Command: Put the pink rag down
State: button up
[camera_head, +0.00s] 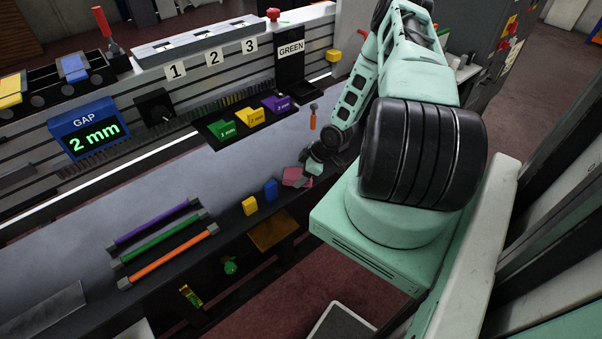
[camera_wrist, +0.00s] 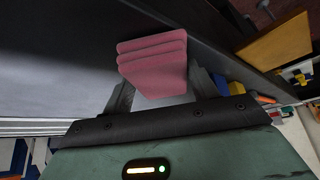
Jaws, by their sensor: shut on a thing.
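The pink rag (camera_wrist: 154,66) is a folded stack of layers, held between the two fingers of my gripper (camera_wrist: 158,84) in the wrist view. In the head view the rag (camera_head: 297,177) shows at the near right part of the grey table (camera_head: 190,180), close to its front edge. My gripper (camera_head: 309,172) is beside it there, partly hiding it. I cannot tell whether the rag touches the table top.
A blue block (camera_head: 270,190) and a yellow block (camera_head: 249,206) stand left of the rag near the table edge. Purple, green and orange rods (camera_head: 165,239) lie further left. An orange-handled tool (camera_head: 313,120) is behind. The table middle is clear.

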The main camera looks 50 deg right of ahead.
jog(key=shift+f, duration=0.2)
jog(key=o, duration=1.1)
jog(key=shift+r, duration=0.1)
jog(key=shift+r, duration=0.2)
jog(key=shift+s+d+r, duration=0.15)
jog(key=shift+d+r, duration=0.05)
jog(key=b+v, duration=0.1)
jog(key=v, duration=1)
jog(key=shift+s+a+r, duration=0.1)
jog(key=shift+r, duration=0.05)
